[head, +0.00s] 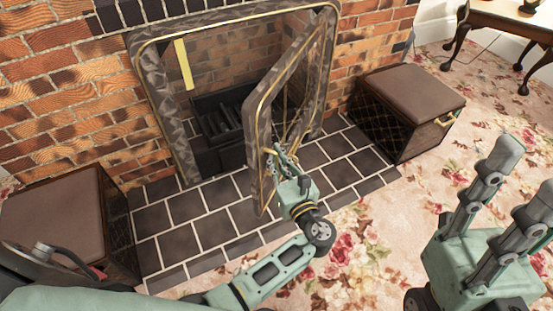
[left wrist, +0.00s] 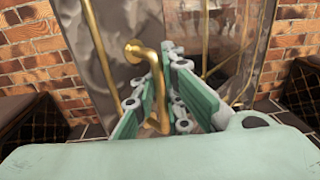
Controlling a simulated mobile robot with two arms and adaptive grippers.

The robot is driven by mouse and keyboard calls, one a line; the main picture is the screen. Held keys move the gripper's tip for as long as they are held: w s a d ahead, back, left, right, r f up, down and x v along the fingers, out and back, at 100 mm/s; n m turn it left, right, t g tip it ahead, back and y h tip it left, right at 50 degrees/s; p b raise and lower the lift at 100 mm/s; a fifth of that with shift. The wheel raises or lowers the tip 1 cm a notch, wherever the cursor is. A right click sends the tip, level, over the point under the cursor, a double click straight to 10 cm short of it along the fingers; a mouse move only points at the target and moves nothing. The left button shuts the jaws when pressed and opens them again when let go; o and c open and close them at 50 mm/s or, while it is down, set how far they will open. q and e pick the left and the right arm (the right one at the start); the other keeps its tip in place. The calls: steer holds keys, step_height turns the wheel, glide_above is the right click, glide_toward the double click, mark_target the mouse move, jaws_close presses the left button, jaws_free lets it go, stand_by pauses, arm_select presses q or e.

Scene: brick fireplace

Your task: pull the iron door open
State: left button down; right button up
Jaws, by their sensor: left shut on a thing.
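The iron door (head: 296,95) of the fireplace has a dark mottled frame with gold trim and stands swung out from the opening, hinged on the right. My left gripper (head: 280,160) is at the door's free edge in the head view. In the left wrist view the left gripper (left wrist: 160,108) is shut on the brass handle (left wrist: 150,58), whose curved bar runs down between the fingers. My right gripper (head: 515,185) is raised, empty and open at the right of the head view, away from the door.
The fireplace opening holds a dark grate (head: 222,115). Dark hearth tiles (head: 190,238) lie below the door. A padded box (head: 405,105) stands right of the hearth and another (head: 65,220) stands left. Floral carpet (head: 375,235) in front is clear.

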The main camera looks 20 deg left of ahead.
arm_select(q)
steer(key=shift+s+a+f, duration=0.1)
steer(key=shift+s+f, duration=0.15)
steer(key=c, duration=2.3)
jaws_free()
steer(key=shift+o, duration=0.9)
steer(key=shift+r, duration=0.15)
steer(key=v, duration=0.7)
steer(key=shift+d, duration=0.2)
steer(key=shift+s, duration=0.15)
steer(key=shift+c, duration=0.3)
